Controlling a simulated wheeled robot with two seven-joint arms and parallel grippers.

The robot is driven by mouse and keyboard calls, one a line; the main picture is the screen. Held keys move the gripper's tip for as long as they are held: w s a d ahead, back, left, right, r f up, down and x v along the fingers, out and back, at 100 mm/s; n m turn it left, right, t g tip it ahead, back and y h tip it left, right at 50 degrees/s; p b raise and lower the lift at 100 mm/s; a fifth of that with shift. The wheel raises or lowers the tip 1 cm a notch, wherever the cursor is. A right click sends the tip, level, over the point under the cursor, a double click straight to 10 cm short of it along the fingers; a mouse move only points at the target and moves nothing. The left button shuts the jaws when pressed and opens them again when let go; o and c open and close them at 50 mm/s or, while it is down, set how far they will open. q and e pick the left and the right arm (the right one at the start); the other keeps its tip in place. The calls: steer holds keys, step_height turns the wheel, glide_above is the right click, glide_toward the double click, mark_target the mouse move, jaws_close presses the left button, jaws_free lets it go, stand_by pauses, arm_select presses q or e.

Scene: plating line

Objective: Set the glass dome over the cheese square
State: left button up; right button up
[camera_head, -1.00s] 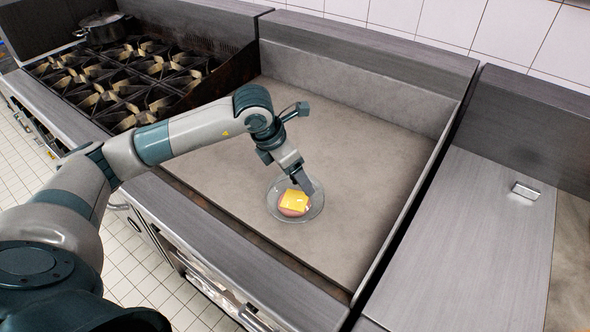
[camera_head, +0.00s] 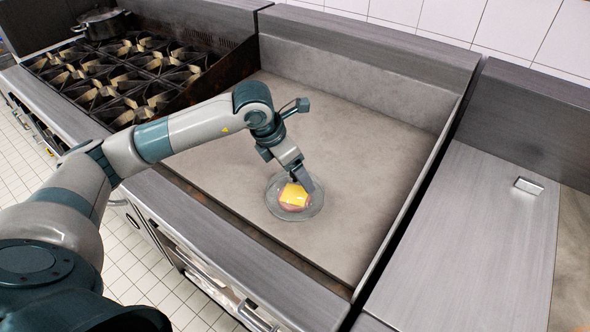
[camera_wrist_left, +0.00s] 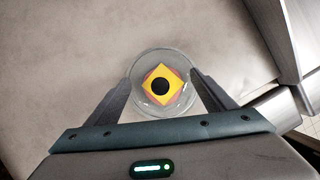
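The glass dome (camera_head: 314,207) is clear and round and stands on the flat grey plate. It also shows in the left wrist view (camera_wrist_left: 140,103). The yellow cheese square (camera_head: 294,194) lies on a pinkish round piece inside the dome's outline; the wrist view shows it from above (camera_wrist_left: 151,74). A black round knob (camera_wrist_left: 160,86) shows over the cheese's middle. My left gripper (camera_head: 301,180) is just above the dome, pointing down. In the wrist view its fingers (camera_wrist_left: 161,77) are spread wide, with a clear gap on each side of the knob. My right gripper is not in view.
The grey plate (camera_head: 350,140) around the dome is clear, with raised walls behind and to the right. A burner range (camera_head: 130,75) with a pot (camera_head: 102,24) is at the left. A steel counter (camera_head: 465,240) with a small metal block (camera_head: 528,186) lies at the right.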

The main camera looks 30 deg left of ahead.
arm_select(q)
steer(key=o, duration=0.3)
steer(key=shift+r, duration=0.15)
steer(key=shift+r+p, duration=0.6)
steer(key=shift+p, duration=0.3)
steer(key=shift+s+r+b, duration=0.1)
steer(key=shift+r+b, duration=0.05)
steer(key=shift+b, duration=0.25)
steer(key=b+v, duration=0.4)
steer(key=v, duration=0.7)
steer(key=shift+r, duration=0.2)
steer(key=shift+s+a, duration=0.1)
